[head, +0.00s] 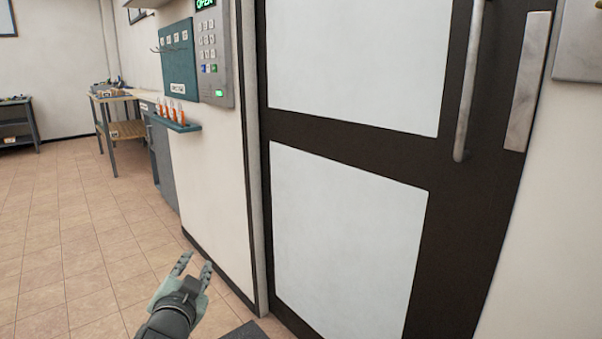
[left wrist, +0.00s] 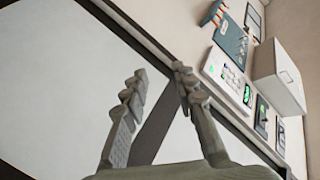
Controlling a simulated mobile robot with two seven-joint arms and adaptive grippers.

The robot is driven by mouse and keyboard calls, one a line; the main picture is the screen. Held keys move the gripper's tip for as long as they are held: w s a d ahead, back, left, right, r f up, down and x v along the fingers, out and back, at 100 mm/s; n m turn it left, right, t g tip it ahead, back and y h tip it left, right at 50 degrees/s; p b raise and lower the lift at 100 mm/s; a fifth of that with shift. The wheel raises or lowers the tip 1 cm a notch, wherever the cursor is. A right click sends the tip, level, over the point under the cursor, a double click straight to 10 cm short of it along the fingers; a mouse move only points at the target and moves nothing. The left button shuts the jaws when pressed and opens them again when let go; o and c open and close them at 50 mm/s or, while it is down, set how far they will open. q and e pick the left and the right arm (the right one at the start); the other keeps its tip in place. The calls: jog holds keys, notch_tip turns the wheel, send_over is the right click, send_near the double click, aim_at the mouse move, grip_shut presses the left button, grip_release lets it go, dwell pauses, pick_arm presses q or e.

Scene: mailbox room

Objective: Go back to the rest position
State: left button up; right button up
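My left gripper (head: 194,265) is low in the head view, in front of the wall beside the door. Its two fingers are apart with nothing between them. In the left wrist view the same gripper (left wrist: 156,80) shows open and empty, with the door and the wall behind it. It appears to touch nothing. My right gripper is in neither view.
A dark-framed door (head: 345,225) with white panels and a long handle (head: 468,80) stands close in front. Beside it are a keypad (head: 208,55) with a green OPEN sign and a small shelf (head: 180,125) with orange-handled tools. A workbench (head: 115,97) stands back left. Tiled floor at left is clear.

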pick_arm(q)
jog(key=s+a+f+n+g+p, duration=0.1)
jog(key=s+a+f+g, duration=0.15)
jog(key=s+f, duration=0.5)
jog(key=s+a+f+n+g+p, duration=0.1)
jog(key=s+f+g, duration=0.3)
jog(key=f, duration=0.6)
jog(key=s+f+n+g, duration=0.1)
jog(key=s+f+g, duration=0.1)
jog(key=s+f, duration=0.2)
jog(key=s+a+f+g+p, duration=0.1)
jog(key=s+f, duration=0.3)
jog(key=s, duration=0.6)
jog(key=s+f+n+g, duration=0.1)
jog(key=s+f+g, duration=0.2)
jog(key=s, duration=0.4)
jog(key=shift+s+a+f+n+g+h, duration=0.2)
jog(key=shift+a+f+n+g+h, duration=0.15)
jog(key=shift+f, duration=0.1)
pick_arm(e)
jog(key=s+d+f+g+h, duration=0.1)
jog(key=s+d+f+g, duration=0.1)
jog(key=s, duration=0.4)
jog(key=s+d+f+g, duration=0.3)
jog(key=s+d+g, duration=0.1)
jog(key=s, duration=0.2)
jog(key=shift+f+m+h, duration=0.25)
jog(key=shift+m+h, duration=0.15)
